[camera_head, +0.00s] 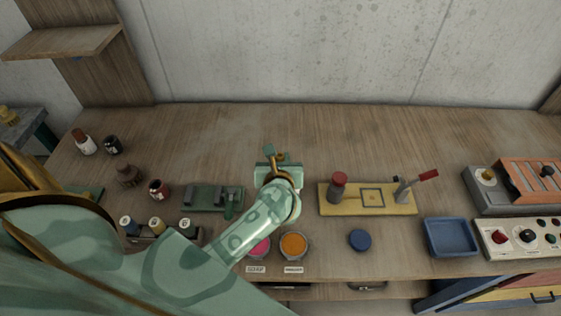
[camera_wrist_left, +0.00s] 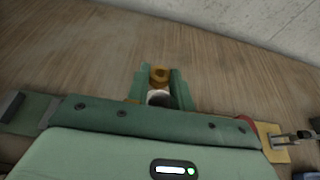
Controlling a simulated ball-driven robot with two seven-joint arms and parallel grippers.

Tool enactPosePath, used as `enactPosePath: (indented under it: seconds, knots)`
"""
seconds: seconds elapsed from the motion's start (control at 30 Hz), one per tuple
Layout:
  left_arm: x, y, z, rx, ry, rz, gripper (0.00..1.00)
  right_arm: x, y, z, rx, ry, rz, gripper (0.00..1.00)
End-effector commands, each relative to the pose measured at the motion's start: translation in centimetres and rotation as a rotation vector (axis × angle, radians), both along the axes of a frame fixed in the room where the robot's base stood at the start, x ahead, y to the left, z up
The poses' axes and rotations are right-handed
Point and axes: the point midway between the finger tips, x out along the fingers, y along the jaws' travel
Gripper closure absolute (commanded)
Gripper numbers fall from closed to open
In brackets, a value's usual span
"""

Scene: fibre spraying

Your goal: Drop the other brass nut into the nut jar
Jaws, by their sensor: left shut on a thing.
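My left gripper (camera_head: 280,160) is over the middle of the table. In the left wrist view its two green fingers (camera_wrist_left: 160,84) are shut on the brass nut (camera_wrist_left: 160,75), which shows as a golden ring between the tips. A pale round thing (camera_wrist_left: 158,98) shows between the fingers below the nut; it may be the nut jar, but most of it is hidden. In the head view my gripper and forearm cover this spot, so I cannot make out the jar there. My right gripper is not in view.
A yellow board (camera_head: 325,206) with a red-topped post and lever stands right of my gripper. A green fixture (camera_head: 212,197) is to the left. Orange (camera_head: 293,245) and pink (camera_head: 258,247) pots, a blue disc (camera_head: 360,240) and a blue tray (camera_head: 450,222) sit in front. The table behind is clear.

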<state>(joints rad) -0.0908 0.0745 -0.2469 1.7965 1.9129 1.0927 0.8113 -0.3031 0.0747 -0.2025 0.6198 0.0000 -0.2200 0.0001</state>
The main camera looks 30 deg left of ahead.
Motion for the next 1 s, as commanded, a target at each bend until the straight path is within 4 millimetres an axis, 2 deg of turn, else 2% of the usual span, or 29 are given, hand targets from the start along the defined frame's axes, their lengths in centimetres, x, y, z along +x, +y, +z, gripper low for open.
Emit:
enactPosePath:
  seconds: [0.3,0.5,0.83,0.87,0.9,0.93,1.0]
  knots:
    - [0.0,0.0,-3.4,0.001,0.002,-0.009,0.99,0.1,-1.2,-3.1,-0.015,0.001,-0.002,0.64]
    - [0.0,0.0,-5.8,0.001,0.002,-0.009,0.99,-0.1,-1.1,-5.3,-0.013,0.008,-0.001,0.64]
    - [0.0,0.0,-5.9,0.0,0.0,-0.01,0.99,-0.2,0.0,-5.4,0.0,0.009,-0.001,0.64]
    - [0.0,0.0,-5.9,0.0,0.0,-0.01,0.72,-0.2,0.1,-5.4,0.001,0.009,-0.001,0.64]
    - [0.0,0.0,-5.9,0.0,0.0,-0.01,0.61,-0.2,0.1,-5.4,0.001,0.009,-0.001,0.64]
    - [0.0,0.0,-5.9,0.0,0.0,-0.01,0.52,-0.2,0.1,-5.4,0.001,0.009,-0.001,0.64]
    - [0.0,0.0,-5.9,0.0,0.0,-0.01,0.52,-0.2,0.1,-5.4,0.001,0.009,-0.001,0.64]
